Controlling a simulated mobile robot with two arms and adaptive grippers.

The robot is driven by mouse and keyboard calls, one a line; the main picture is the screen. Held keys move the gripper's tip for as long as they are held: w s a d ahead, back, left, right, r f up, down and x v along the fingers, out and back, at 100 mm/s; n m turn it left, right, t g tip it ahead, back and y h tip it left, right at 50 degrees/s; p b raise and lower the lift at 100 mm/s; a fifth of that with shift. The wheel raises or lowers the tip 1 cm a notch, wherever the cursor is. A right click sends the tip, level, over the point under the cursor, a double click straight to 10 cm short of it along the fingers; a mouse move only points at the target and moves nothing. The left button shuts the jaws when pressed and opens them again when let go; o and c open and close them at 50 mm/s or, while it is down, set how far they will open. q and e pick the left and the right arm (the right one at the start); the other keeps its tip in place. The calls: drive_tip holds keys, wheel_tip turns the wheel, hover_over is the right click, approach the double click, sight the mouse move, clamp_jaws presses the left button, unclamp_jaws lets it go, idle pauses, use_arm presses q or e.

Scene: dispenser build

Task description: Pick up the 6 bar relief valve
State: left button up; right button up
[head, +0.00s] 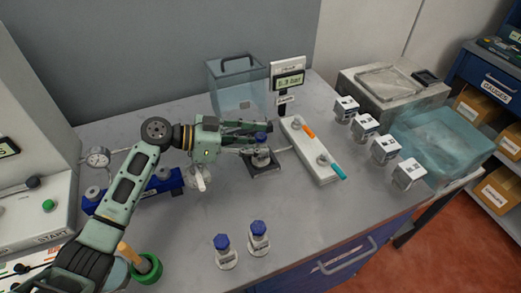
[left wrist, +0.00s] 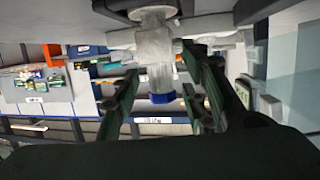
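A relief valve with a blue cap (head: 262,137) and a pale metal body stands upright in a dark square fixture (head: 265,168) on the bench. My left gripper (head: 262,137) reaches in from the left, with its fingers on either side of this valve. In the left wrist view the valve's body and blue cap (left wrist: 162,98) show between the open fingers, with gaps at both sides. Two more blue-capped valves (head: 222,252) (head: 259,238) stand at the bench front. I cannot read a pressure rating on any valve. My right gripper is out of view.
A digital display (head: 289,80) stands behind a white block with orange and teal handles (head: 318,152). Several white-and-black labelled units (head: 365,125) stand to the right. A clear bin (head: 236,88) is behind.

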use_arm(q)
clamp_jaws()
drive_tip(key=shift+r, duration=0.1)
